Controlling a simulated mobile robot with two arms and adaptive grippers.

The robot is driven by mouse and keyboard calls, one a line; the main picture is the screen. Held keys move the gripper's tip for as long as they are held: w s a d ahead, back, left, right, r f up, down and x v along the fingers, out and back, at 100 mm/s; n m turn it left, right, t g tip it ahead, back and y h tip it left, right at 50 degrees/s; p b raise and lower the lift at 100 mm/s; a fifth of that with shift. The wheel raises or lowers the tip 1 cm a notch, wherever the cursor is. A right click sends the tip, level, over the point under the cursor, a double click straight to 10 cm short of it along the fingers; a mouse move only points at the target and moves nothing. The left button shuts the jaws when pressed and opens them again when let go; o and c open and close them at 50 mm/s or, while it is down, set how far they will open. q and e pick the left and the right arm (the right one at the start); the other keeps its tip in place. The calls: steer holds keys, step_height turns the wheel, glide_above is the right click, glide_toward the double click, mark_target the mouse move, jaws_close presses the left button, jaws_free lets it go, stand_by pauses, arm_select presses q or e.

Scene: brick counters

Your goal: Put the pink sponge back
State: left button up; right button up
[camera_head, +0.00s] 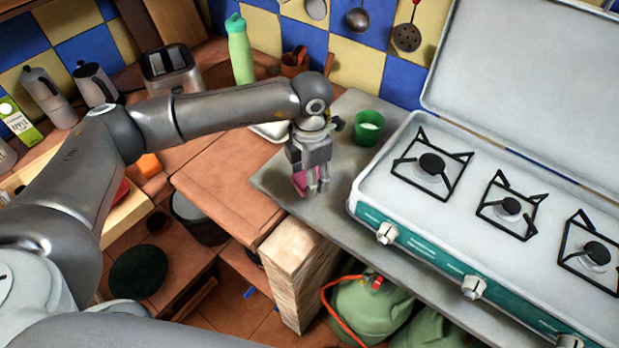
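The pink sponge (299,181) shows as a small patch at the fingers of my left gripper (314,184), over the grey counter left of the stove. The gripper points down, and its fingers hide part of the sponge. I cannot tell whether they are closed on it or only around or beside it, nor whether the sponge touches the counter. A green cup (368,128) with something white inside stands just right of the gripper. A white dish (268,132) shows partly behind my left forearm. My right gripper is not in view.
The white and green gas stove (395,200), lid raised, fills the right side. A green bottle (240,52), a toaster (172,70) and moka pots stand at the back left. Utensils hang on the tiled wall. The grey counter (345,215) is bare in front of the gripper.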

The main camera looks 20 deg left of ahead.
arm_select(q)
steer(key=shift+w+a+f, duration=0.3)
steer(key=shift+w+f, duration=0.25)
steer(key=shift+f, duration=0.15)
step_height(320, 180, down, 3)
steer(key=shift+f+p, duration=0.1)
steer(key=shift+p, duration=0.4)
steer(key=shift+f+b, duration=0.2)
steer(key=shift+b, duration=0.1)
steer(key=o, duration=0.9)
steer(key=shift+r, duration=0.1)
